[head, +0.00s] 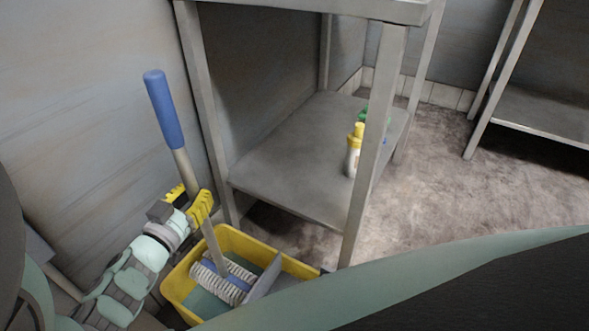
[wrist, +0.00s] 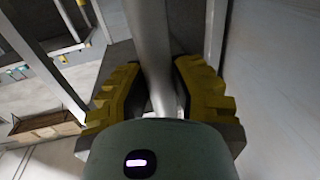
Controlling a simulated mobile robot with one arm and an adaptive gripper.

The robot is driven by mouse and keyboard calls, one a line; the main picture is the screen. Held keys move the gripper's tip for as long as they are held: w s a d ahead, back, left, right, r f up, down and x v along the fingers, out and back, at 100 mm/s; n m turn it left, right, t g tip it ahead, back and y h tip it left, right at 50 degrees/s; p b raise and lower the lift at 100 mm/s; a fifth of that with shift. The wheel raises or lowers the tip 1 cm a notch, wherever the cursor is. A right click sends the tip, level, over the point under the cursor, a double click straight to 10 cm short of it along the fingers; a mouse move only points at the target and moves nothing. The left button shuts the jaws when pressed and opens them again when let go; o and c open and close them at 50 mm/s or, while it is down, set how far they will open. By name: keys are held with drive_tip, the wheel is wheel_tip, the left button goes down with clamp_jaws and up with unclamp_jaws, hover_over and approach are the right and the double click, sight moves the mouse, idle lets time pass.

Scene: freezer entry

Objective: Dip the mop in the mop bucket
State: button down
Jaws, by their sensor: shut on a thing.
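The mop has a blue grip (head: 164,110), a grey shaft and a striped white and blue head (head: 222,281). Its handle leans with the blue end up and to the left. My gripper (head: 200,208), with yellow fingers, is shut on the mop's shaft below the blue grip. The shaft also shows between the fingers in the wrist view (wrist: 152,55). The yellow mop bucket (head: 297,266) stands on the floor at the lower middle. The mop head is within the bucket's rim, over a greenish inside; how deep it sits I cannot tell.
A metal shelf table (head: 290,150) stands behind the bucket, one leg close to its right side. Bottles (head: 354,150) stand on its lower shelf. A wall (head: 90,120) rises close on the left. Open floor (head: 430,185) lies to the right, with another metal rack (head: 545,115) beyond.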

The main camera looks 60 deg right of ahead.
sight(206, 239)
drive_tip(key=shift+f+b, duration=4.3)
drive_tip(key=shift+f, duration=2.55)
